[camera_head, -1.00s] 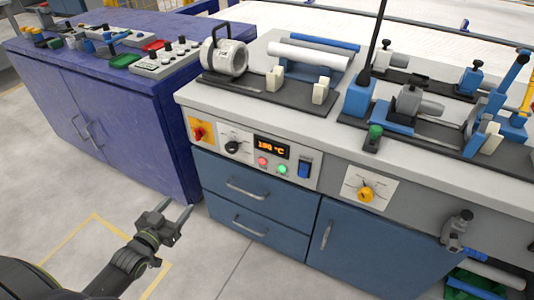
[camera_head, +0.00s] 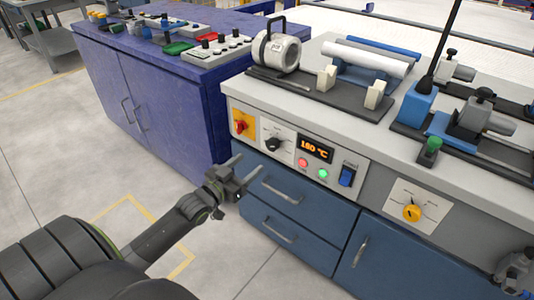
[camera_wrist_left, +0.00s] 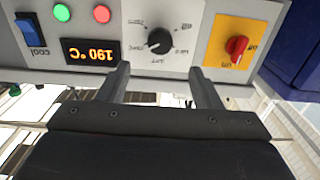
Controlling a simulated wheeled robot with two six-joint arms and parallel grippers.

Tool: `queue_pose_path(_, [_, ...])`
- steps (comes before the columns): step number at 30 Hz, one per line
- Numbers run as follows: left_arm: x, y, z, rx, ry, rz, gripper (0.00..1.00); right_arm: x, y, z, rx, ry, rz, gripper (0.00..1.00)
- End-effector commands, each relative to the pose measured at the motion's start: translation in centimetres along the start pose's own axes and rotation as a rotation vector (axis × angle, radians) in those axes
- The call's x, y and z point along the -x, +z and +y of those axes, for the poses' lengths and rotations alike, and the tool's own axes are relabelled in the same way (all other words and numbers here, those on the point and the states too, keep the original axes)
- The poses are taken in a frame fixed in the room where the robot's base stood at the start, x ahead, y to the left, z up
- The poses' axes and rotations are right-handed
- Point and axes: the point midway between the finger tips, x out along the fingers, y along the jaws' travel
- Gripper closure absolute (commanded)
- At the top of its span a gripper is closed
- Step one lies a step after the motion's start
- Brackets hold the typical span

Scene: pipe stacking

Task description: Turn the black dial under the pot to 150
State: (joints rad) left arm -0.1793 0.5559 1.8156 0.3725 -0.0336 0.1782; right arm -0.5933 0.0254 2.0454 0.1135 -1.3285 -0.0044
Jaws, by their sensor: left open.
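The black dial (camera_head: 273,144) sits on a white scale plate on the front panel, below the silver pot-like cylinder with a handle (camera_head: 276,52). It also shows upside down in the left wrist view (camera_wrist_left: 160,41). My left gripper (camera_head: 249,175) is open and empty, a little in front of and below the panel. In the left wrist view its fingers (camera_wrist_left: 161,83) point toward the panel with the dial between their lines, not touching it.
A red switch on a yellow plate (camera_head: 241,125), red and green buttons (camera_head: 313,169) and a blue rocker switch (camera_head: 347,174) flank the dial. Blue drawers (camera_head: 282,192) lie below. A purple cabinet (camera_head: 170,95) stands to the left. A yellow knob (camera_head: 411,213) is farther right.

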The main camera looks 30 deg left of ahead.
Motion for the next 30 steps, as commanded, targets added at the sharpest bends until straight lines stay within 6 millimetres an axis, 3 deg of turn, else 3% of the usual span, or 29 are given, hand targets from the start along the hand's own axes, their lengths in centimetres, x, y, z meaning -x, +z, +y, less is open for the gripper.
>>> queue_pose_path(9, [-5.9, 0.4, 0.0, 0.001, 0.000, 0.003, 0.41, 2.0, -1.6, -1.1, 0.006, -0.063, 0.124, 0.64])
queue_pose_path(15, [-8.4, 0.3, 0.0, 0.000, -0.001, 0.001, 0.41, 3.3, -2.1, -1.7, 0.012, -0.090, 0.171, 0.64])
queue_pose_path(21, [-9.6, 0.1, 0.0, 0.000, 0.000, -0.001, 0.41, 3.9, -2.3, -2.0, 0.015, -0.103, 0.192, 0.64])
queue_pose_path(30, [-9.7, 0.1, 0.0, 0.000, 0.000, -0.001, 0.43, 4.1, -2.3, -2.0, 0.015, -0.104, 0.194, 0.64])
